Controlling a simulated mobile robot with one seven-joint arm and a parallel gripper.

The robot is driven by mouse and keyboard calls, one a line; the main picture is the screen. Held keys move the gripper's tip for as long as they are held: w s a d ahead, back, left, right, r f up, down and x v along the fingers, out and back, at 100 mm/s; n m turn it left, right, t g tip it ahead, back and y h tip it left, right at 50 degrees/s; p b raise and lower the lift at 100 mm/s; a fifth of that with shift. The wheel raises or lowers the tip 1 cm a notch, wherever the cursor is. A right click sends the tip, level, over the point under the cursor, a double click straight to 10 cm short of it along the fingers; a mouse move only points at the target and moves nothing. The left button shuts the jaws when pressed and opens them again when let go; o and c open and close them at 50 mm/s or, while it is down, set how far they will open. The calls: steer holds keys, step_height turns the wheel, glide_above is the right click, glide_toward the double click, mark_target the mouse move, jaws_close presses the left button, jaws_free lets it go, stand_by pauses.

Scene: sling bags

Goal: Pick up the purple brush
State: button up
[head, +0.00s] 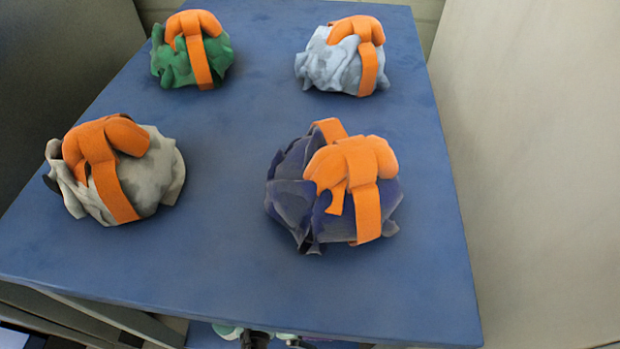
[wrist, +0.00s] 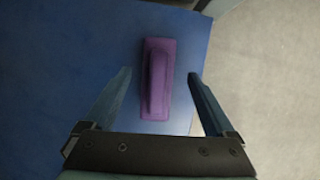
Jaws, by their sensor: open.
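The purple brush (wrist: 157,80) shows in the wrist view as a long block with a raised narrower part on top. It lies on a blue surface (wrist: 60,70), its long side running up and down the picture. My gripper (wrist: 160,73) is open, with one finger on each side of the brush and a visible gap on both sides. The fingers appear above the brush; the exact height is hard to tell. The brush is not visible in the head view.
In the head view, several bags with orange straps lie on a blue tabletop (head: 250,130): green (head: 175,65), pale blue (head: 325,65), grey (head: 152,170) and dark purple (head: 290,200). In the wrist view, pale floor (wrist: 270,70) lies beyond the blue surface's right edge.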

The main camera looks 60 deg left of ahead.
steer(key=f, duration=0.1)
steer(key=f+b, duration=0.1)
steer(key=shift+w+f+b, duration=0.25)
steer(key=shift+f+b, duration=0.1)
steer(key=shift+f, duration=0.05)
steer(key=shift+w+d+f, duration=0.25)
steer(key=shift+f, duration=0.2)
jaws_close()
